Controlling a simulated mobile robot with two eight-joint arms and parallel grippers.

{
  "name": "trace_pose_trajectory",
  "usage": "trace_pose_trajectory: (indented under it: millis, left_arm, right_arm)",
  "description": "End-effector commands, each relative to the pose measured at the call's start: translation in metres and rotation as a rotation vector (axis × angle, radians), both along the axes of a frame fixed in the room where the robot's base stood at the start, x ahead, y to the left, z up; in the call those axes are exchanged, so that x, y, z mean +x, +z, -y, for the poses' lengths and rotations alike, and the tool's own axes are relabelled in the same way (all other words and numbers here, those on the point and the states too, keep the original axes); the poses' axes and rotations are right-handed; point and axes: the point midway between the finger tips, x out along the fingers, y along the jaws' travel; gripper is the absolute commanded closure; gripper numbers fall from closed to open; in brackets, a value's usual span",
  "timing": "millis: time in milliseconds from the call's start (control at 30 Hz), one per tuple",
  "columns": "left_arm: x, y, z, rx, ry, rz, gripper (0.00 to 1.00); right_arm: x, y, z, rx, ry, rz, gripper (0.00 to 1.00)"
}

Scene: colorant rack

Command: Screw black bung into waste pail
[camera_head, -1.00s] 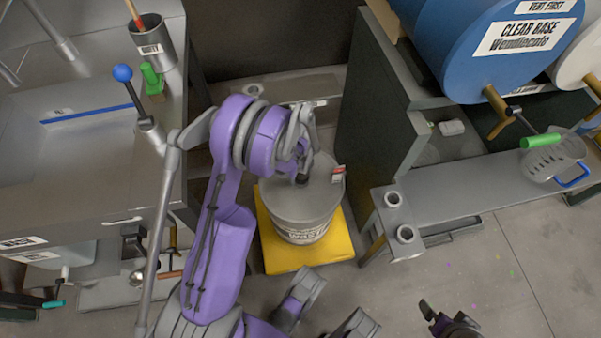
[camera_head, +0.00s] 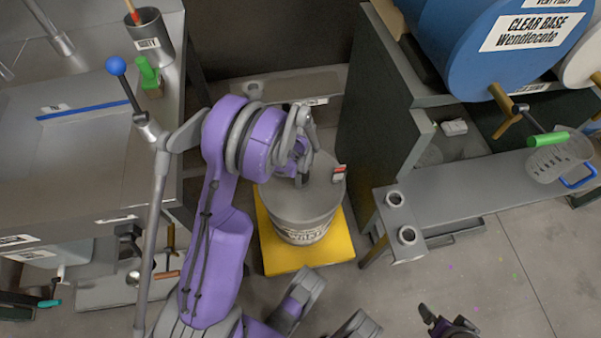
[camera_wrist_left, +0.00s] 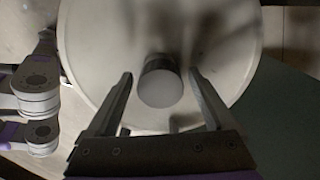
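The waste pail (camera_head: 300,222) is a grey drum with a flat lid, standing upright on a yellow base. My left gripper (camera_head: 302,182) is over the lid, and my purple arm partly hides it in the head view. In the left wrist view, a short dark-sided cylinder with a paler round top, seemingly the bung (camera_wrist_left: 160,84), stands on the pale lid (camera_wrist_left: 95,50). The left fingers (camera_wrist_left: 160,88) are spread on either side of it, with a visible gap on each side. Whether it sits in its hole is hidden. My right gripper (camera_head: 448,325) is at the bottom edge, away from the pail.
A metal bench (camera_head: 70,180) with a blue-knobbed lever (camera_head: 116,66) is at left. A low shelf with two ring holders (camera_head: 397,199) is right of the pail, below a blue drum (camera_head: 510,60). A small red-and-white item (camera_head: 339,173) is at the lid's right edge.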

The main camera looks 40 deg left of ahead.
Motion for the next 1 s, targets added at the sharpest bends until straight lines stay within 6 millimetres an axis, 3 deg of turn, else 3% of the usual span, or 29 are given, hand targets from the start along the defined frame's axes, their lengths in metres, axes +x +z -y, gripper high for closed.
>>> trace_pose_trajectory:
  millis: [33,400,467,667,1000]
  left_arm:
    - [0.0000,0.0000,0.0000,0.000,-0.001,0.000,0.19]
    - [-0.0001,-0.0002,0.0001,0.000,-0.003,0.000,0.86]
    - [-0.0001,-0.0002,0.0001,0.000,-0.003,0.000,0.94]
    - [0.0006,-0.0003,0.0001,0.000,-0.146,0.000,0.94]
    - [0.0030,-0.0007,0.0004,0.000,-0.695,0.000,0.94]
  right_arm:
    - [0.0000,0.0001,0.0000,0.000,0.000,0.000,0.03]
    - [0.0000,0.0000,0.0000,0.000,0.000,0.000,0.03]
    - [0.0000,0.0000,0.0000,0.000,0.000,0.000,0.03]
    - [0.0000,0.0006,0.0000,0.000,0.000,0.000,0.03]
    - [-0.0004,0.0031,0.0000,0.000,0.000,0.001,0.03]
